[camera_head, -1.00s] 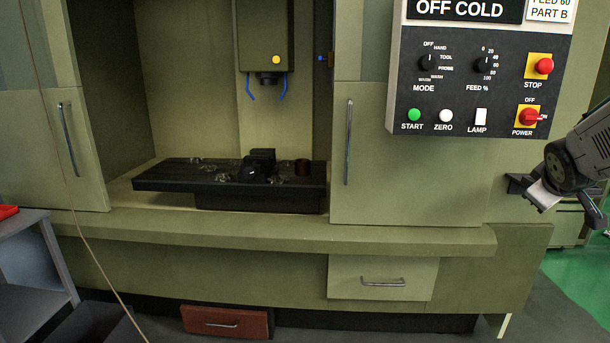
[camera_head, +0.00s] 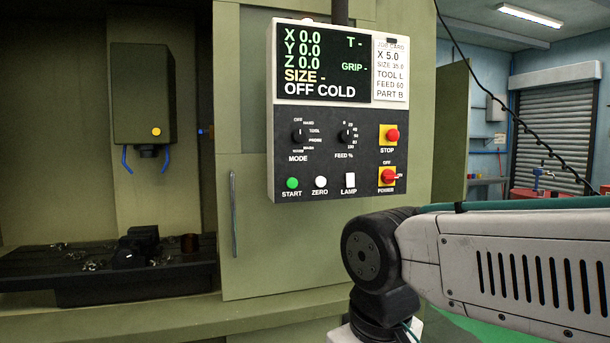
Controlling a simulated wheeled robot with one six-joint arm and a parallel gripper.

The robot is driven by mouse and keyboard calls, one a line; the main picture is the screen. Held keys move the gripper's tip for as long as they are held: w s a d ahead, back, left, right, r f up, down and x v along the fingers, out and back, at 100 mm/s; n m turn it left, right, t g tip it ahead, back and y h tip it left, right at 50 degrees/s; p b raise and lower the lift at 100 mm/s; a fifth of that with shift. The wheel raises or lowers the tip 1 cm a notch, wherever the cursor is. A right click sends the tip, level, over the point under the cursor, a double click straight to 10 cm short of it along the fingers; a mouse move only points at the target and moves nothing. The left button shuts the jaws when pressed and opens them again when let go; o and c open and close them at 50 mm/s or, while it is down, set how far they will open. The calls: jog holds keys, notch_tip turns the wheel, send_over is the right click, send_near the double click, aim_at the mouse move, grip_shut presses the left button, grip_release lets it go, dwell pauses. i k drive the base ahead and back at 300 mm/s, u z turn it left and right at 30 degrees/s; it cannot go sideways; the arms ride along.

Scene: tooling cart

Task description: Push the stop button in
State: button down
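The stop button (camera_head: 393,135) is a red round knob on a yellow square plate, at the upper right of the dark control area. The word STOP is printed under it. It stands out from its plate. The control panel (camera_head: 268,150) is a grey box with a screen that reads OFF COLD. My arm crosses the lower right of the view, below and right of the panel, apart from the button. My gripper is out of view, below the picture's bottom edge or hidden behind the arm.
Below the stop button is the red power switch (camera_head: 388,176) on a yellow plate. The green start button (camera_head: 292,183), white zero button (camera_head: 321,182), lamp switch (camera_head: 349,181) and two black dials are to the left. The machine's open bay with a dark table (camera_head: 190,278) is at left.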

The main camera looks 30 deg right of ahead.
aim_at(391, 135)
jog(key=z, duration=0.05)
jog(key=k, duration=0.65)
jog(key=z, duration=0.55)
jog(key=i, duration=1.05)
jog(key=u, duration=0.6)
